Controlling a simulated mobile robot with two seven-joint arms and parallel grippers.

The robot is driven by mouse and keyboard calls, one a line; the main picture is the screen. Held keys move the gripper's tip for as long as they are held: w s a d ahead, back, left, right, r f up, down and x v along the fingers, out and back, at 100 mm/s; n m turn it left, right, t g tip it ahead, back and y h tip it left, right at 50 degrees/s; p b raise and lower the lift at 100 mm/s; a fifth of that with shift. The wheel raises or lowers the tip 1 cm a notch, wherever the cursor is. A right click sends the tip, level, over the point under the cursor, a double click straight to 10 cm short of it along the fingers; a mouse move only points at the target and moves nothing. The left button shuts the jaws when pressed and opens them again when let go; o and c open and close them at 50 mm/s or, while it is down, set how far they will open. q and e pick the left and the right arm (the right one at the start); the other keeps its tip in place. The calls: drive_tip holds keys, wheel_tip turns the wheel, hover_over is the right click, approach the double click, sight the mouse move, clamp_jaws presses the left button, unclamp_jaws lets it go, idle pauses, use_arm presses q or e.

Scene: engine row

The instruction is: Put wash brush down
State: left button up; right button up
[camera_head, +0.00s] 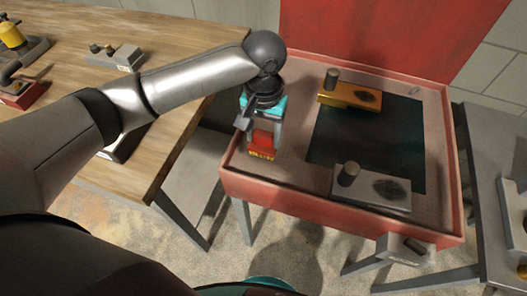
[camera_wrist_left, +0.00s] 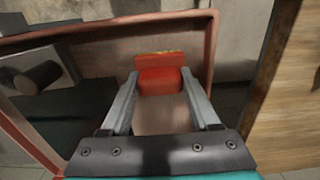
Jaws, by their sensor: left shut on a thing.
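My left gripper (camera_head: 263,137) points down over the left front part of the red wash basin (camera_head: 300,210). It is shut on the wash brush (camera_head: 261,152), a small red block with a thin yellowish edge, held between the fingertips. In the left wrist view the brush (camera_wrist_left: 161,80) sits across the ends of both fingers (camera_wrist_left: 160,93). I cannot tell whether the brush touches the basin floor or hangs just above it. My right gripper is not in view.
In the basin are an orange block with a dark knob (camera_head: 350,94), a grey block with a knob (camera_head: 372,188) and a dark panel (camera_head: 330,135). A wooden table (camera_head: 175,60) stands left, a grey table (camera_head: 478,150) right. The basin's left floor strip is fairly clear.

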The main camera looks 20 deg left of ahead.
sight(264, 134)
use_arm(q)
wheel_tip(264, 134, down, 2)
drive_tip(key=shift+f, duration=0.25)
wheel_tip(264, 134, down, 4)
drive_tip(key=shift+r+b, duration=0.25)
drive_tip(key=shift+b, duration=0.3)
drive_tip(key=shift+f, duration=0.2)
drive_tip(key=shift+f, duration=0.1)
drive_tip(key=o, duration=1.2)
wheel_tip(264, 134, up, 12)
drive_tip(key=shift+r+p, duration=0.15)
drive_tip(key=shift+p, duration=1)
drive_tip(key=shift+d, duration=0.1)
